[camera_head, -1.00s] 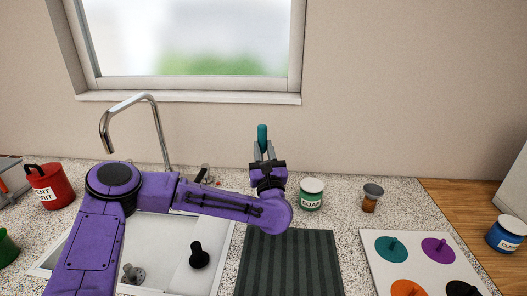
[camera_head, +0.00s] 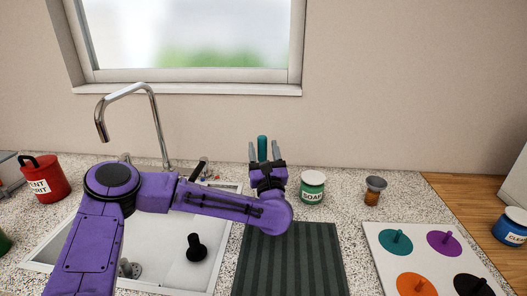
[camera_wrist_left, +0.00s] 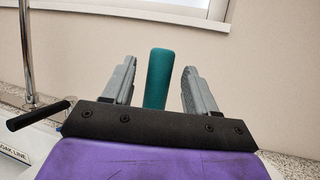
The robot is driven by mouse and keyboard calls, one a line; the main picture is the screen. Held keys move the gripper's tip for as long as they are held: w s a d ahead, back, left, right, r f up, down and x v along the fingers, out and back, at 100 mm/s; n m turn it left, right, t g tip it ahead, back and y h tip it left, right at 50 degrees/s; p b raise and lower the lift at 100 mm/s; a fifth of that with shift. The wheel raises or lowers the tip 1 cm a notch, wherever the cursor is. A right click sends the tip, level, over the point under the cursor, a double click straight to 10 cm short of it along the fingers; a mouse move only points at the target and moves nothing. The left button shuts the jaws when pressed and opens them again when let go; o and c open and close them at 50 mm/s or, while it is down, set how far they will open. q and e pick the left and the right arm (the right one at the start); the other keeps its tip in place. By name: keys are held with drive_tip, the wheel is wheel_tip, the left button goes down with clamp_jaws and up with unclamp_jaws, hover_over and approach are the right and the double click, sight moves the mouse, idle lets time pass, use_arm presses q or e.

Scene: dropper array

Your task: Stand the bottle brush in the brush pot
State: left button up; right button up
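The bottle brush shows only as an upright teal handle (camera_head: 262,148) behind the sink's right end. My left gripper (camera_head: 264,150) is open around it, one finger on each side. The left wrist view also shows the handle (camera_wrist_left: 158,78) between the two grey fingers (camera_wrist_left: 158,85), with a gap on both sides. The brush's lower part and whatever it stands in are hidden behind my gripper. I cannot make out the brush pot in either view. My right gripper is not in view.
The sink (camera_head: 160,250) holds a black stopper-like piece (camera_head: 196,247). A tap (camera_head: 155,120) rises behind it. A soap jar (camera_head: 312,187) and small brown jar (camera_head: 374,191) stand right of my gripper. A striped mat (camera_head: 290,265) and peg board (camera_head: 378,262) lie in front.

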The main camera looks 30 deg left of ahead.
use_arm(q)
drive_tip(key=shift+s+d+f+b, duration=0.25)
drive_tip(key=shift+b, duration=0.05)
drive_tip(key=b+v, duration=0.5)
drive_tip(key=v, duration=0.4)
drive_tip(key=shift+s+d, duration=0.2)
drive_tip(key=shift+s, duration=0.1)
